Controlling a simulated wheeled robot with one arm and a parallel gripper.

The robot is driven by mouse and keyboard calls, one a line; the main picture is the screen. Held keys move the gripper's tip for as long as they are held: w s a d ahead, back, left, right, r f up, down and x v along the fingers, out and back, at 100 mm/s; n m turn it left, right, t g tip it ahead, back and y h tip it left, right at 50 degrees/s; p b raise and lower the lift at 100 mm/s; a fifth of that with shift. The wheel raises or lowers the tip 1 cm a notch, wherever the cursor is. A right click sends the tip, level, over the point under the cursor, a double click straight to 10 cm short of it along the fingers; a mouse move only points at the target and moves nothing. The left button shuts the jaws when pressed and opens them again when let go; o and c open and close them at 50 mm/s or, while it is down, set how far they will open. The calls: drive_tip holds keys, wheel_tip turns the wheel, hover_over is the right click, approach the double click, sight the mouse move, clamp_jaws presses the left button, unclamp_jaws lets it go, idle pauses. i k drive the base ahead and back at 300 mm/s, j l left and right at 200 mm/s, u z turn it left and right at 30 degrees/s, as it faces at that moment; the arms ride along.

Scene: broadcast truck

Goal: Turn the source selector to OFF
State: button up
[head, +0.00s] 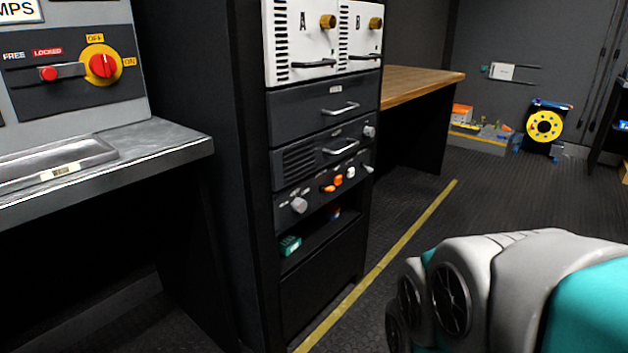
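A red rotary knob (103,65) on a yellow disc is at the upper left, on a grey panel (70,110). An OFF label (95,38) sits above it and an ON label (130,62) to its right. The knob's exact pointing is too small to tell. Beside it are FREE and LOCKED labels and a bar with a red button (48,73). No label reading "source" is legible. My teal and white arm shows at the lower right, far from this panel. My gripper is not in view.
A grey ledge (165,135) juts out below the panel. A black rack (320,285) with several drawers, handles and knobs stands right of it. A wooden-topped desk (420,82) is behind. Dark floor (480,200) with a yellow line is open on the right.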

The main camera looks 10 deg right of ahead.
sight(300, 205)
drive_tip(key=i+l, duration=0.1)
drive_tip(key=l, duration=0.3)
drive_tip(key=i+l+z, duration=0.1)
drive_tip(key=l, duration=0.3)
drive_tip(key=i+l, duration=0.1)
drive_tip(key=l, duration=0.3)
drive_tip(key=z, duration=0.05)
